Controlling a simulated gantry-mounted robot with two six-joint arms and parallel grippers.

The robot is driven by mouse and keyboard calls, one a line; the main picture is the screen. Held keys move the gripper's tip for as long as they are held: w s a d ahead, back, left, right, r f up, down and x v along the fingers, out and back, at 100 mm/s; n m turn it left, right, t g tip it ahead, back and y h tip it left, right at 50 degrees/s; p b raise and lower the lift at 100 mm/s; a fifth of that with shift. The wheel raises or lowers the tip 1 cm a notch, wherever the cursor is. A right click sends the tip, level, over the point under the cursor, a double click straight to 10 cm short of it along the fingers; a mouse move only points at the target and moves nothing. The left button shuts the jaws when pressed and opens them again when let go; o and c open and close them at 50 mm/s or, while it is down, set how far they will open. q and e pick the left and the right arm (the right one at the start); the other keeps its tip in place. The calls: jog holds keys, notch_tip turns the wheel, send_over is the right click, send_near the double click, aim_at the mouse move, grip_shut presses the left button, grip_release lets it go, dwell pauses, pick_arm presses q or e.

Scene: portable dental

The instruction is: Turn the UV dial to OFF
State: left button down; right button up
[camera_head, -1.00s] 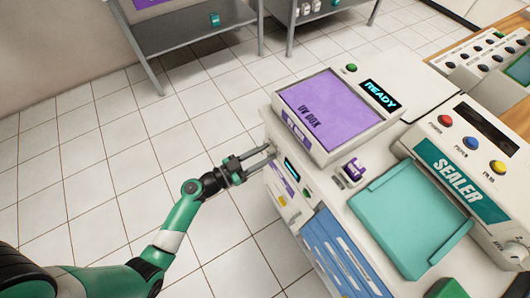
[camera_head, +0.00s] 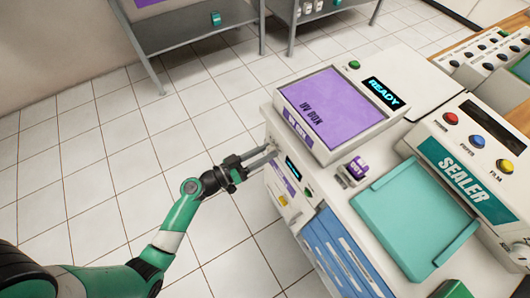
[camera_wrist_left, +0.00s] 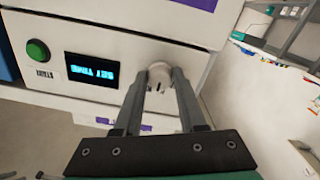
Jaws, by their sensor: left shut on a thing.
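The UV dial is a pale round knob (camera_wrist_left: 159,72) on the white front panel under the UV box (camera_head: 331,100). A dark display (camera_wrist_left: 92,70) reading "SET TIME" and a green button (camera_wrist_left: 37,50) sit left of it in the left wrist view. My left gripper (camera_head: 271,152) is at the panel's left end in the head view. Its fingers (camera_wrist_left: 160,80) are shut on the knob, one on each side. A small dark mark shows on the knob; I cannot read its setting. The UV box's own screen (camera_head: 384,92) reads "READY". My right gripper is not in view.
A sealer (camera_head: 470,180) and a teal tray (camera_head: 412,218) stand right of the UV box. A small purple-topped block (camera_head: 358,167) sits before it. Blue drawers (camera_head: 335,250) are below. Tiled floor (camera_head: 100,170) lies open to the left.

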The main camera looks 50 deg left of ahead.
pick_arm(q)
jog(key=shift+r+n+p, duration=0.1)
jog(key=shift+n+p, duration=0.2)
jog(key=shift+n, duration=5.8)
jog(key=shift+c, duration=2.4)
grip_release()
